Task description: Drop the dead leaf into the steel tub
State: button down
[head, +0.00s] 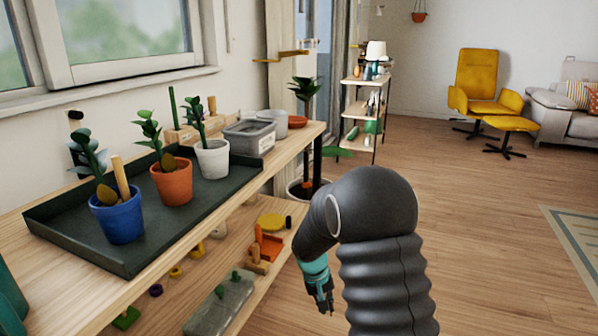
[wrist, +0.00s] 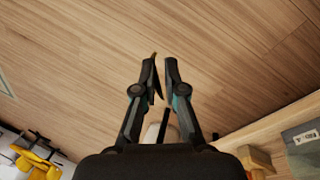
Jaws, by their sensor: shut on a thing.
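My gripper (head: 328,306) hangs low beside the bench's right side, over the floor. In the wrist view its fingers (wrist: 161,72) are close together around a thin brownish sliver (wrist: 154,55), seen edge-on; it looks like the dead leaf, mostly hidden by the fingers. A grey rectangular tub (head: 250,136) stands at the far end of the bench top, with a pale round container (head: 273,122) behind it; I cannot tell for sure which is steel. Brown leaves also show in the blue pot (head: 118,222) and the terracotta pot (head: 172,185).
A dark tray (head: 150,235) on the bench holds the potted plants, including a white pot (head: 213,160). The lower shelf carries small items and a translucent box (head: 220,303). A shelf rack (head: 358,110) and yellow chair (head: 480,80) stand farther back.

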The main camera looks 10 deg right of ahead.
aim_at(280, 136)
jog(key=z, duration=1.75)
jog(key=i, duration=1.5)
jog(key=u, duration=3.1)
